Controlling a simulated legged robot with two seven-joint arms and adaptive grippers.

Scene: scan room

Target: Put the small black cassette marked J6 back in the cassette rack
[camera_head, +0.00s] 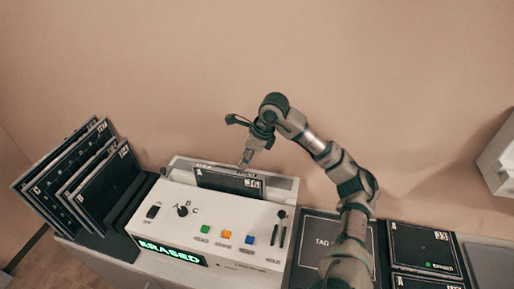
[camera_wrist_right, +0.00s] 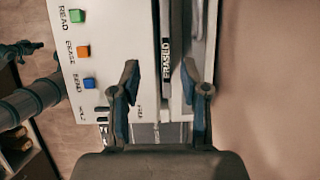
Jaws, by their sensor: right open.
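The small black cassette marked J6 (camera_head: 225,181) stands in the slot at the back of the white console (camera_head: 190,199), with its upper part showing. My right gripper (camera_head: 238,142) is open just above the cassette. In the right wrist view the fingers of my right gripper (camera_wrist_right: 159,78) are on either side of the line of the cassette's edge, with gaps. The cassette rack (camera_head: 129,204) is at the left and holds several black cassettes leaning back. Part of my left arm shows in the right wrist view; its jaws are unclear.
The console has a knob, coloured buttons and a green ERASED display (camera_head: 168,251). A black TAG panel (camera_head: 318,241) and a tray with a cassette marked 33 (camera_head: 422,247) are on the right. A white wall box (camera_head: 499,160) is at far right. Above the console is free room.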

